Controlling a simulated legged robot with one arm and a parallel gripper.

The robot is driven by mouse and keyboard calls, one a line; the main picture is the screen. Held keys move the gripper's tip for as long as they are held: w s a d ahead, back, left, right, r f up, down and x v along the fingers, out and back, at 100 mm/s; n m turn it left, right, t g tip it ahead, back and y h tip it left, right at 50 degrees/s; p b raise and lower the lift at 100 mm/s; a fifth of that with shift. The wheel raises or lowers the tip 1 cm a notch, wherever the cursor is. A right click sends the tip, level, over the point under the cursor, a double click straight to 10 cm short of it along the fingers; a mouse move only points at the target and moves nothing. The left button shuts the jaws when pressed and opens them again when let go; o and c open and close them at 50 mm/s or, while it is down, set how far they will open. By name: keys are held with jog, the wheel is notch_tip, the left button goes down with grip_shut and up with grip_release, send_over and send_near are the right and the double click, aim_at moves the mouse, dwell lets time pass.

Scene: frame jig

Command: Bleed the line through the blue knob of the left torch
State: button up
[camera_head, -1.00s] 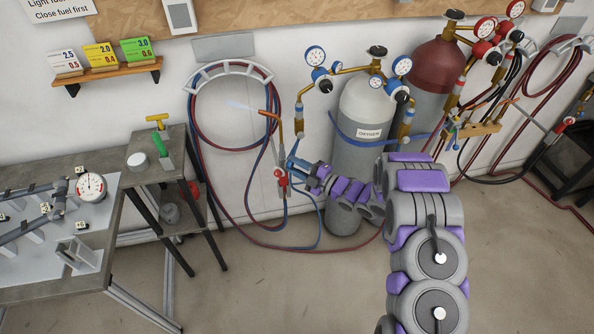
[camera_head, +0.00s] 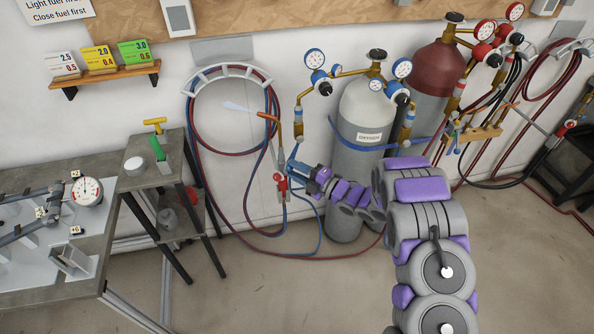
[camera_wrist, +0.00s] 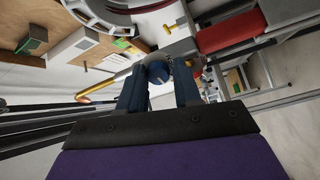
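The left torch hangs by the hose rack in the head view, with a copper-coloured tip (camera_head: 267,116) and a pale flame (camera_head: 237,107) pointing left. Its red knob (camera_head: 281,181) faces me low on the handle. My gripper (camera_head: 290,172) is at the torch's right side, beside the handle. In the wrist view, the blue knob (camera_wrist: 157,73) sits between the two dark blue fingers of my gripper (camera_wrist: 159,80), which appear shut on it from both sides. The exact contact is hard to see. In the head view the gripper hides the blue knob.
The grey oxygen cylinder (camera_head: 362,135) stands just right of my gripper, with gauges above. A maroon cylinder (camera_head: 437,70) stands farther right. Red and blue hoses (camera_head: 192,130) loop on the wall rack. A small side table (camera_head: 150,165) stands left.

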jog(key=o, duration=0.4)
jog(key=p+v, duration=0.2)
jog(key=v, duration=1.5)
jog(key=shift+d+p, duration=0.2)
jog(key=shift+p, duration=0.1)
